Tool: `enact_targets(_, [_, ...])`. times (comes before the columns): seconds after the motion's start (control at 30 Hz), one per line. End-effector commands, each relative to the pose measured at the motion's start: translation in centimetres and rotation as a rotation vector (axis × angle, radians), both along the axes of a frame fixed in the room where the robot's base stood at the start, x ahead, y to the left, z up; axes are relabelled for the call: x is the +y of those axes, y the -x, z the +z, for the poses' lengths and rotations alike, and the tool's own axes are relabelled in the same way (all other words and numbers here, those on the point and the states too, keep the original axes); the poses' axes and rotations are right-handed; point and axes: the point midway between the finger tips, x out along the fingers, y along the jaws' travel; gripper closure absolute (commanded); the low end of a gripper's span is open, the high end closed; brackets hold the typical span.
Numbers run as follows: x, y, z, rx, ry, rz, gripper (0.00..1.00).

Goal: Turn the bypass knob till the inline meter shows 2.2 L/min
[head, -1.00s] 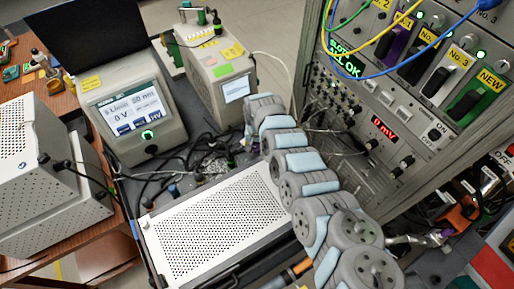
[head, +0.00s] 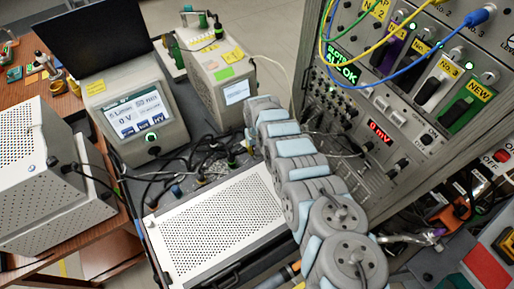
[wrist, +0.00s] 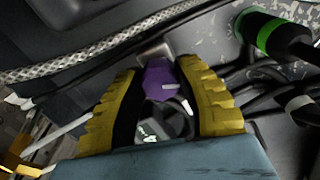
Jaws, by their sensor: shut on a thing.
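In the wrist view, the purple knob (wrist: 160,82) with a white pointer line sits between the two yellow-padded fingers of my gripper (wrist: 161,68). The fingers are closed in on its sides. I take it to be the bypass knob. In the head view my arm hides the gripper and the knob. A box with a small lit screen (head: 237,93) stands behind the arm; its text is too small to read. A larger touchscreen (head: 133,115) shows lines with L/min, nm and 0 V. I cannot tell which display is the inline meter.
A white perforated box (head: 220,222) lies left of my arm. A rack (head: 375,125) with coloured cables and lit displays stands at right. Black cables crowd the knob, and a green-banded black connector (wrist: 270,35) is close at its right. A braided hose (wrist: 110,48) runs behind it.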

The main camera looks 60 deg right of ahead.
Motion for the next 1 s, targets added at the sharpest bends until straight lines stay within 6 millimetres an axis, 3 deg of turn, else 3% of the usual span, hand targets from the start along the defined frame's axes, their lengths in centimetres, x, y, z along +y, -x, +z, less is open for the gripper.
enact_targets(0.23, [0.0, 0.0, -0.1, 0.001, -0.001, 0.0, 1.0])
enact_targets(0.27, [0.0, 0.0, -0.1, 0.001, -0.001, 0.0, 0.62])
enact_targets(0.37, [0.0, 0.0, -0.1, 0.001, -0.001, 0.0, 0.33])
enact_targets(0.77, [0.0, 0.0, 0.1, 0.0, -0.001, 0.0, 0.33])
enact_targets(1.0, [-0.1, -0.1, 1.5, -0.002, -0.002, -0.001, 0.33])
